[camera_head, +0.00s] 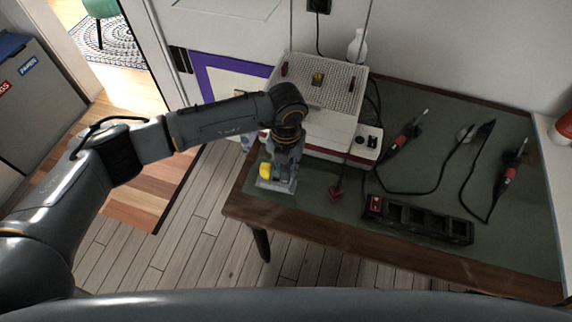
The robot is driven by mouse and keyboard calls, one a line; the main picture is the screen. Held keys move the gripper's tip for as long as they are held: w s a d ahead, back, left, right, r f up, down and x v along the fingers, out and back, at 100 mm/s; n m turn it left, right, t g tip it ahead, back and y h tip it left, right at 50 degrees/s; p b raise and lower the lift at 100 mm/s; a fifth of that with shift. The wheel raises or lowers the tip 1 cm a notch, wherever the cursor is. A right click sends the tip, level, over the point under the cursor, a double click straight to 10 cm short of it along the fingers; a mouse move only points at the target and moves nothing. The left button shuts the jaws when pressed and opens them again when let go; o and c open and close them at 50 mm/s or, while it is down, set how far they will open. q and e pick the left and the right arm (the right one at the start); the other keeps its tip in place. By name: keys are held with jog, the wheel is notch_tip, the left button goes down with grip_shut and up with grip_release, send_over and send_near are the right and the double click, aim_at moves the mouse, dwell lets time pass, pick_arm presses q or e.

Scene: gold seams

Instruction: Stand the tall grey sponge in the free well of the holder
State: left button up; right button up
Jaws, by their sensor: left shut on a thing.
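A yellow piece (265,170) shows beside the fingers. My right gripper is not in view.
A white and red machine (318,100) with a perforated top stands behind my left gripper. Red-handled tools (402,138) with black cables lie behind the holder. The table's wooden front edge (380,250) is close.

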pick_arm(q)
jog(key=shift+f+b, duration=0.35)
jog(key=shift+f, duration=0.15)
jog(key=o, duration=0.8)
jog(key=shift+r, duration=0.2)
jog(key=shift+r+p, duration=2)
jog(key=shift+r, duration=1.4)
